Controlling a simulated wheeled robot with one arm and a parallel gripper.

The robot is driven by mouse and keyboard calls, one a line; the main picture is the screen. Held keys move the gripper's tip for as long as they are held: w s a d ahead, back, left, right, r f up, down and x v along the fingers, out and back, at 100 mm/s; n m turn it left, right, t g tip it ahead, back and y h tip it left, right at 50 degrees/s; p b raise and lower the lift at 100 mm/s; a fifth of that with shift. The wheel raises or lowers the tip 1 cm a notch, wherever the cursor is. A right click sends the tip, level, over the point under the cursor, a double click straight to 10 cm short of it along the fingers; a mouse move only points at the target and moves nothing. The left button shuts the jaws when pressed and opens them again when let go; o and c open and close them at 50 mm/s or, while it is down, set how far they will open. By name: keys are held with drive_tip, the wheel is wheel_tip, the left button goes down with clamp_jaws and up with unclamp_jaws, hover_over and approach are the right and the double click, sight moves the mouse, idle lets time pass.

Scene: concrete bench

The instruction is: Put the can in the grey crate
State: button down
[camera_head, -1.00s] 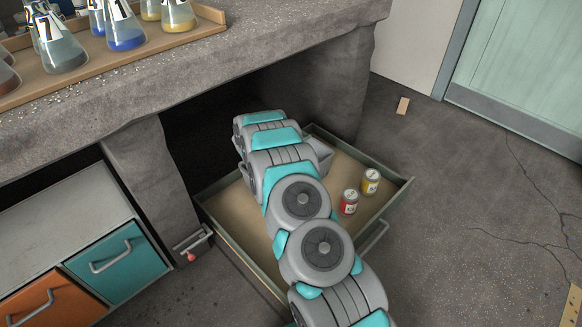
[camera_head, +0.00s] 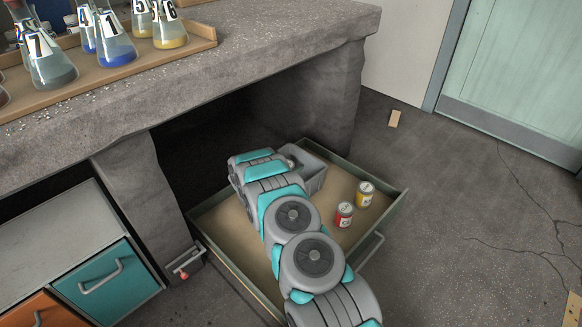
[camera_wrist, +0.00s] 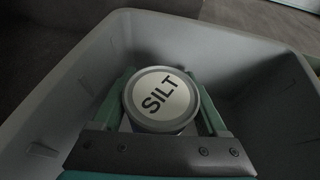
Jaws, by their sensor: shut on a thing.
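The can (camera_wrist: 160,101), with a round lid labelled "SILT", stands between the green fingers of my gripper (camera_wrist: 163,88) in the wrist view. The gripper is shut on it. The can is inside the grey crate (camera_wrist: 75,80), whose walls rise around it; I cannot tell whether its base touches the crate floor. In the head view the grey crate (camera_head: 315,178) sits in the open drawer at its back, partly hidden by my arm. The gripper's fingers are hidden there.
The concrete bench (camera_head: 250,60) overhangs the drawer's back. A tray (camera_head: 195,42) of flasks stands on the bench. The floor at right is mostly clear.

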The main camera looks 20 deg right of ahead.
drive_tip(key=shift+f, duration=0.15)
drive_tip(key=shift+c, duration=1)
unclamp_jaws()
drive_tip(key=shift+r, duration=0.3)
drive_tip(key=v, duration=1.2)
drive_tip(key=shift+p, duration=0.35)
drive_tip(key=shift+f, duration=0.15)
